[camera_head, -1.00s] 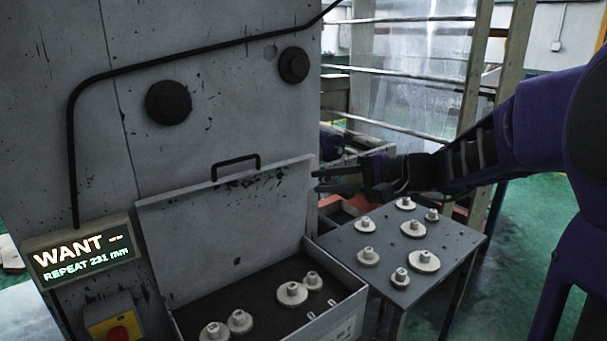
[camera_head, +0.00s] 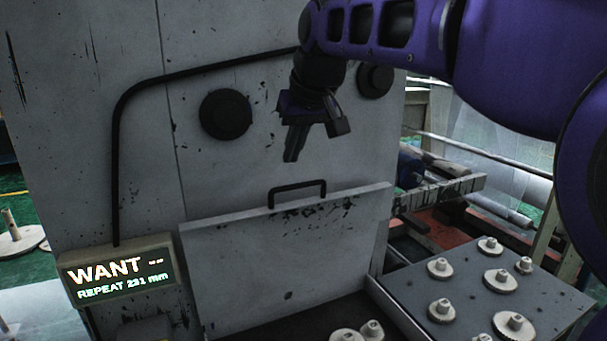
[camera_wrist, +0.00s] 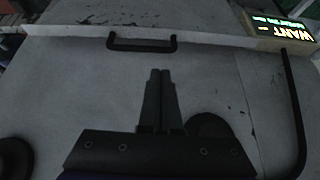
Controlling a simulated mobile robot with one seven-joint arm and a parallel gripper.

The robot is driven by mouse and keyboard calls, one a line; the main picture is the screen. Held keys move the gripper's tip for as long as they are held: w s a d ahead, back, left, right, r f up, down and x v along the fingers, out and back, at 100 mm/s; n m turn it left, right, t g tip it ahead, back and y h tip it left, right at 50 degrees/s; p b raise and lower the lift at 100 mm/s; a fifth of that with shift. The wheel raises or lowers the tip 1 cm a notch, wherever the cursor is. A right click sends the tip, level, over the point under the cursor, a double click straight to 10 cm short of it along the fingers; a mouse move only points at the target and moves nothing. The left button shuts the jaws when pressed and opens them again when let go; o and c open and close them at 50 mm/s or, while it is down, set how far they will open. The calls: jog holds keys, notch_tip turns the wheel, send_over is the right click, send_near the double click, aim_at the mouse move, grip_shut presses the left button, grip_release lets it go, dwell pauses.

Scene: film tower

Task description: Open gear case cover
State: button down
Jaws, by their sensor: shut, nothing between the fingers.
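The gear case cover (camera_head: 285,260) stands raised on edge against the machine's grey front, with a black bar handle (camera_head: 297,192) on its upper edge. The handle also shows in the wrist view (camera_wrist: 142,46). The open gear case (camera_head: 400,318) lies below it, with pale gears (camera_head: 371,329) inside; much of the case is cut off by the frame. My gripper (camera_head: 291,158) hangs above the handle, apart from it, pointing down. In the wrist view its two fingers (camera_wrist: 160,72) are together and empty.
A lit WANT sign (camera_head: 120,275) is at the left of the cover. Black round knobs (camera_head: 225,114) and a bent black pipe (camera_head: 118,165) are on the machine front. A metal side table (camera_head: 545,300) with several pale gears stands at the right.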

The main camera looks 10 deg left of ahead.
send_over(283, 205)
notch_tip(283, 205, down, 8)
jog(key=shift+r+b, duration=0.1)
jog(key=shift+b, duration=0.3)
